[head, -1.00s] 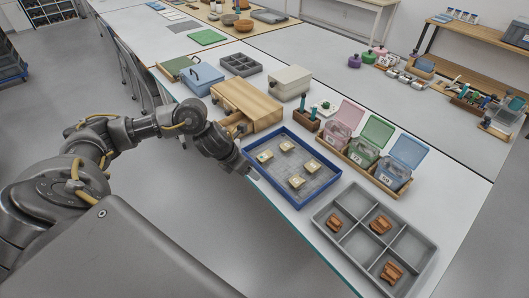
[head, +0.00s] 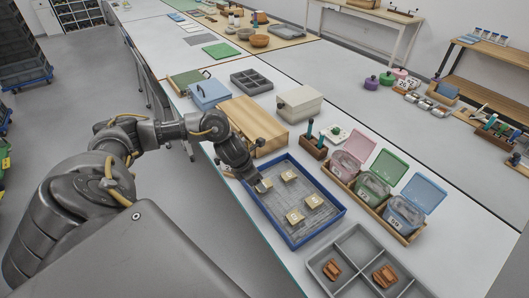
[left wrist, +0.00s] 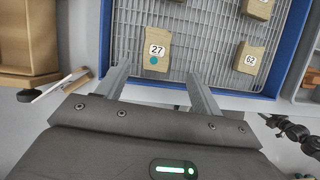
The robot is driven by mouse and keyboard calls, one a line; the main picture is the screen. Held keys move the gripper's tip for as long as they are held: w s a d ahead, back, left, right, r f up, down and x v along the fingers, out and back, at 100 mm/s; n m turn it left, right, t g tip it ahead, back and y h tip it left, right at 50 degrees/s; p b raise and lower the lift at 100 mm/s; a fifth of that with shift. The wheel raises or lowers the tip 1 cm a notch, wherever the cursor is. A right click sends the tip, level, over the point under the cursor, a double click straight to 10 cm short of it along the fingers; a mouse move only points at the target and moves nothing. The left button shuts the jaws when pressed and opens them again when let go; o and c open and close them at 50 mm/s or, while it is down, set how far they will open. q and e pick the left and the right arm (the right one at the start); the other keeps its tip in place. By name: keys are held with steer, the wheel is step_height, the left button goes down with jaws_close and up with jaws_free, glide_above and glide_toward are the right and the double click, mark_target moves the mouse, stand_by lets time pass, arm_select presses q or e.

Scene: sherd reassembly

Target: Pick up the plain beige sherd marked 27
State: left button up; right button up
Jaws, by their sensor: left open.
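The plain beige sherd marked 27 (left wrist: 157,48) lies on the wire-grid floor of a blue-rimmed tray (left wrist: 287,60), its label up and a teal dot below the number. My left gripper (left wrist: 158,77) is open and empty, its fingers pointing at this sherd, which shows just beyond and between the tips. In the head view the left gripper (head: 257,183) is over the near-left part of the tray (head: 328,219), at the nearest sherd (head: 266,186). Whether the fingers touch the sherd cannot be told. My right gripper is not in view.
Other beige sherds share the tray, including one marked 62 (left wrist: 247,62). A wooden box (head: 250,122) stands behind the tray. Lidded containers (head: 372,188) stand to its right, and a grey compartment tray (head: 348,245) with reddish-brown pieces lies in front.

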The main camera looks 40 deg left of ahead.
arm_select(q)
steer(key=shift+w+f, duration=0.25)
steer(key=shift+f, duration=0.15)
steer(key=shift+d+f, duration=0.1)
steer(key=shift+w+f, duration=0.15)
steer(key=shift+f, duration=0.1)
steer(key=x, duration=0.3)
steer(key=p+x, duration=0.1)
steer(key=shift+w+a+f, duration=0.2)
steer(key=shift+w+f, duration=0.05)
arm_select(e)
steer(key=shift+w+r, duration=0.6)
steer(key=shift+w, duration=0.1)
arm_select(q)
steer(key=c, duration=1.2)
